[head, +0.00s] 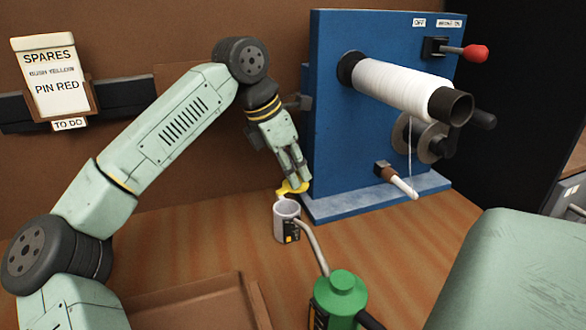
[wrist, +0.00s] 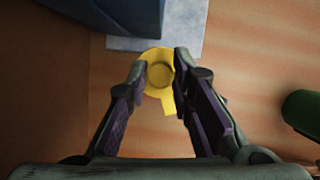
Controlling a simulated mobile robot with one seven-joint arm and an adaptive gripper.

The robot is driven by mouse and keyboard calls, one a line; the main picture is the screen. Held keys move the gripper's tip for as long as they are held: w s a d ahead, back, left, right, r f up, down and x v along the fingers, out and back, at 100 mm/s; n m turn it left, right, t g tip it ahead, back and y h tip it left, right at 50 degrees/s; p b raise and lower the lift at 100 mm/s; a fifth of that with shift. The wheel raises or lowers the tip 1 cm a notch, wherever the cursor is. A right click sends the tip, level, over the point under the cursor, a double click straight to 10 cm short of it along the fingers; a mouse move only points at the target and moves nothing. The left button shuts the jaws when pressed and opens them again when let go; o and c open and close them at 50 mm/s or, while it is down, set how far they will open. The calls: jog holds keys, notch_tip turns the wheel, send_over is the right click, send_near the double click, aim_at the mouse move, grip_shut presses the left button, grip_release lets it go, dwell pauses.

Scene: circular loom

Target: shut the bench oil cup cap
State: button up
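The bench oil cup (head: 279,226) is a small pale grey cup with a dark label. It stands upright on the wooden bench, and its round mouth is uncovered. The yellow cap (head: 289,190) is in the air just above and slightly behind the mouth, apart from it. My gripper (head: 300,182) points down with its fingertips at the cap. In the wrist view the cap (wrist: 160,75) is a round disc with a tab towards me, held between the two fingertips (wrist: 160,70). The cup cannot be made out in the wrist view.
A green oil can (head: 342,290) with a long grey spout stands in front right of the cup. The blue loom (head: 330,120) and its base plate (head: 375,200) are close behind right. A wooden tray (head: 254,305) lies at the front left. The bench left of the cup is clear.

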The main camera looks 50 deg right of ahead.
grip_shut()
